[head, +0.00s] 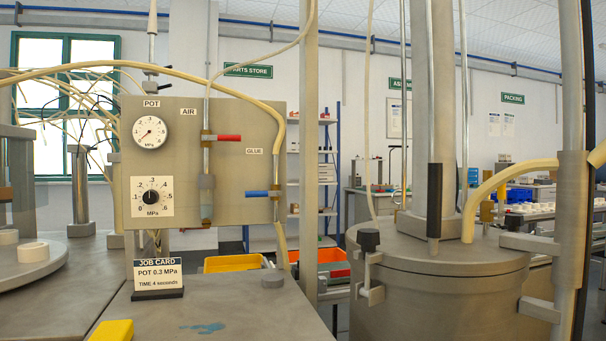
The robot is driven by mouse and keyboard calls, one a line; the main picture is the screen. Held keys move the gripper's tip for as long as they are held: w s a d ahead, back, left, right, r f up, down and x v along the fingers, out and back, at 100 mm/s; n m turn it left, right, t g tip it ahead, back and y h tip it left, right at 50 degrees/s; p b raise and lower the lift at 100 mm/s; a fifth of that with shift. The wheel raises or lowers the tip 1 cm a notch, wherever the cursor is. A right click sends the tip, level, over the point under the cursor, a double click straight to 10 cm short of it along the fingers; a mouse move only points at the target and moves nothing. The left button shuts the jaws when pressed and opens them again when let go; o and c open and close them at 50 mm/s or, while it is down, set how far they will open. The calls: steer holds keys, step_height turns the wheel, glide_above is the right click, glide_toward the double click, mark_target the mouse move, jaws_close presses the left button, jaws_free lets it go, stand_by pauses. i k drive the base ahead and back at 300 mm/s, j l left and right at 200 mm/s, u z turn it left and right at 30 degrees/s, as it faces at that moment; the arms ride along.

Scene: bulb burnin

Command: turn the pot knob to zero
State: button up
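The pot knob (153,199) is a round black knob on a white square dial plate (138,211) marked in MPa from 0 at lower left to .6 at lower right. Its pale pointer mark appears to point up, near .3. It sits low on the left of a grey panel (240,170). Above it is a round white pot gauge (150,131), its needle seeming to point to the lower left. My gripper is not in this view, and nothing touches the knob.
A job card (158,274) reading "POT 0.3 MPa, TIME 4 seconds" stands just below the knob. Red (228,138) and blue (262,194) valve levers are on the panel's right. A large grey pot (440,290) stands right. Hoses cross above the panel. Bench space (250,315) is mostly clear.

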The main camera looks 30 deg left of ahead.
mark_target(150, 196)
steer(key=u, duration=1.85)
steer(key=k+j+z, duration=0.1)
steer(key=j, duration=0.35)
